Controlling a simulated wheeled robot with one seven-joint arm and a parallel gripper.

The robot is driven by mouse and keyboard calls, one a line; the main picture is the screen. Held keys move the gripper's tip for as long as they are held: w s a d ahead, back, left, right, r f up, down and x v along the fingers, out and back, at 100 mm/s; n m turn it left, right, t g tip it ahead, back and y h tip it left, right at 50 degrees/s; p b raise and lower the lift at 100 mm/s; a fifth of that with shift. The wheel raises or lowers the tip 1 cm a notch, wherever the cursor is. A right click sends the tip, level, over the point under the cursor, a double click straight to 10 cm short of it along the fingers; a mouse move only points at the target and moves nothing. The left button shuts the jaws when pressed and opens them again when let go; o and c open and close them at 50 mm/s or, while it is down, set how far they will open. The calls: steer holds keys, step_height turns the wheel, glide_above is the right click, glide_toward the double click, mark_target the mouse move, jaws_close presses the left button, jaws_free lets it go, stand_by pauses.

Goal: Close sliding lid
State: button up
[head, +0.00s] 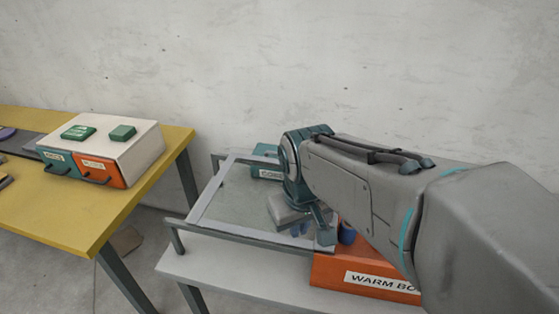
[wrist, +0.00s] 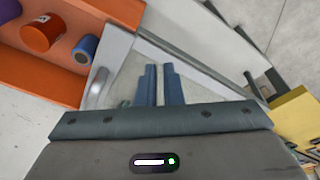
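The sliding lid (head: 208,200) is a clear pane in a pale frame, lying left of the orange box and leaving it uncovered. In the wrist view the lid's pale edge (wrist: 112,62) runs beside the orange box, with a rounded metal piece, perhaps a handle, on it. The orange box (head: 330,268), labelled "WARM BO…", is partly hidden by my arm. My gripper (wrist: 160,70) is over the pane, its two blue-grey fingers close together with a narrow gap and nothing visible between them. Whether they touch the lid is unclear.
An orange spool (wrist: 42,32) and a blue spool (wrist: 86,48) are in the orange box. A teal labelled box (head: 265,172) is behind the lid. A yellow table (head: 75,230) stands left, carrying a white box (head: 140,150) with orange and teal drawers; a floor gap separates the tables.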

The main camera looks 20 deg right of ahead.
steer(key=w+r+n, duration=0.1)
steer(key=w, duration=0.1)
steer(key=w+d+r+n+g+h+p, duration=0.1)
steer(key=w+r+n, duration=0.1)
steer(key=w, duration=0.1)
steer(key=w+r+n+g, duration=0.1)
steer(key=w+r, duration=0.1)
steer(key=w, duration=0.1)
steer(key=shift+d+n, duration=0.35)
steer(key=shift+n, duration=0.05)
jaws_close()
steer(key=w+d+r+n+g+h+p, duration=0.25)
steer(key=w+n, duration=0.35)
steer(key=w, duration=0.3)
steer(key=shift+t+y, duration=0.25)
steer(key=shift+y, duration=0.2)
steer(key=b+x, duration=0.1)
steer(key=x, duration=0.8)
steer(key=shift+s+d+f, duration=0.2)
steer(key=shift+d+f, duration=0.05)
steer(key=shift+d, duration=0.05)
steer(key=shift+s+d+f, duration=0.2)
steer(key=shift+s+d, duration=0.3)
steer(key=shift+d, duration=0.35)
steer(key=shift+s+d+f, duration=0.15)
steer(key=shift+s+d, duration=0.3)
steer(key=shift+d, duration=0.4)
steer(key=shift+p, duration=0.3)
